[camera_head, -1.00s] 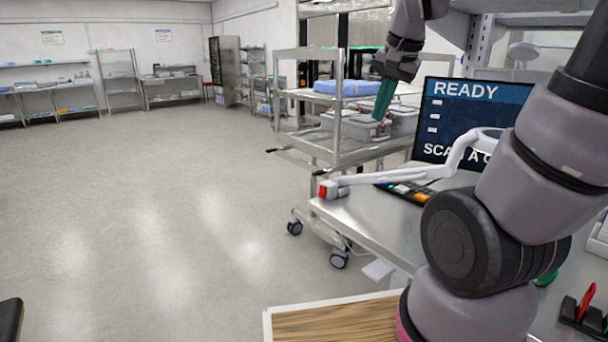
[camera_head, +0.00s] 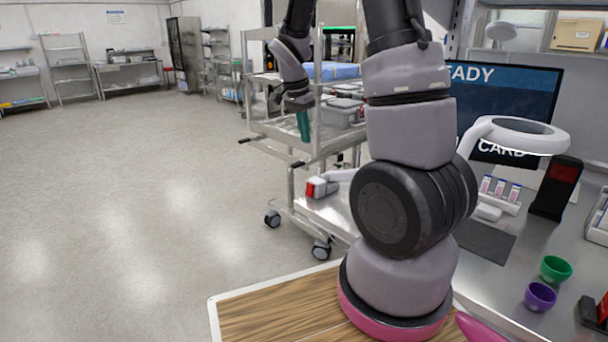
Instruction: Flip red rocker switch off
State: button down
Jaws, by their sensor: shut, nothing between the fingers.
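The red rocker switch (camera_head: 311,189) sits on the end of the white arm of a ring lamp (camera_head: 540,145), at the bench's near left corner. My arm hides the middle of the lamp's arm. My gripper (camera_head: 304,138) points down with its green fingers shut and empty. In the picture it is above the switch, with a clear gap between them. The switch is too small to tell which way its rocker is tipped.
A wire cart (camera_head: 262,130) with grey bins (camera_head: 340,114) stands behind my gripper. A metal bench (camera_head: 487,280) holds a monitor (camera_head: 535,90), a card reader (camera_head: 557,188), a green cup (camera_head: 555,268) and a purple cup (camera_head: 540,296). Open floor lies left.

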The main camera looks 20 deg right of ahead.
aim_at(310, 184)
jog(key=x, duration=0.8)
jog(key=a+x, duration=0.1)
jog(key=x, duration=0.4)
jog(key=shift+s, duration=0.3)
jog(key=shift+f, duration=0.5)
jog(key=shift+a, duration=0.1)
